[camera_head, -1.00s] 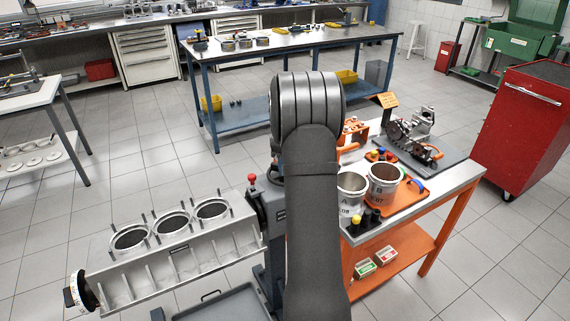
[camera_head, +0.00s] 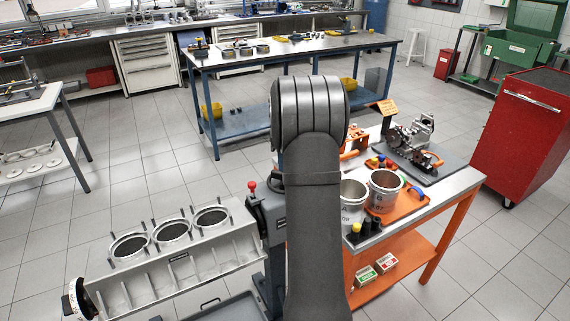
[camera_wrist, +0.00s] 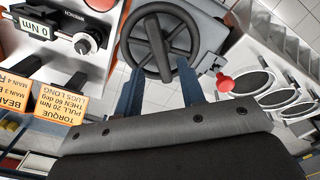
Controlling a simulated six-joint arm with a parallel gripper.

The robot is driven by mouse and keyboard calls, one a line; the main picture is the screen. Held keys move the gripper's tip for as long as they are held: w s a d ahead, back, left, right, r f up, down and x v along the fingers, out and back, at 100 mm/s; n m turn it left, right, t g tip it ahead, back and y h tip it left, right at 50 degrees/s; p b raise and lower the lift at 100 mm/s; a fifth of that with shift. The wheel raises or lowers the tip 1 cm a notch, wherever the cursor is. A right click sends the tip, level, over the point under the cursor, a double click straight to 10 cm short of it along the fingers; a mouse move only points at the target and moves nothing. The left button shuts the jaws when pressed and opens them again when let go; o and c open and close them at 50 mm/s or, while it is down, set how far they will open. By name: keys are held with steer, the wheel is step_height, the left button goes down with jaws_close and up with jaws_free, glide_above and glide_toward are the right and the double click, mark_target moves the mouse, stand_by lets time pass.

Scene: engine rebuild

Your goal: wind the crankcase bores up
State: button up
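The pale metal crankcase (camera_head: 175,275) is held on a stand at the lower left of the head view. Its three dark round bores (camera_head: 172,230) face up, slightly tilted towards the camera; they also show at the right of the wrist view (camera_wrist: 297,108). The dark spoked handwheel (camera_wrist: 184,32) is on the stand's grey gearbox, top centre of the wrist view. My gripper (camera_wrist: 165,70) is open, its two blue fingers apart and reaching to the wheel's near rim. I cannot tell whether they touch it.
A red-knobbed lever (camera_wrist: 225,82) stands close right of the fingers. A torque wrench display (camera_wrist: 38,28) and orange cards (camera_wrist: 65,108) lie to the left. The orange bench (camera_head: 440,215) with cylinder liners (camera_head: 384,190) stands right of my arm.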

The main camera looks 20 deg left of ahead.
steer(key=shift+r, duration=0.65)
steer(key=shift+r, duration=0.3)
steer(key=shift+f, duration=3.3)
jaws_close()
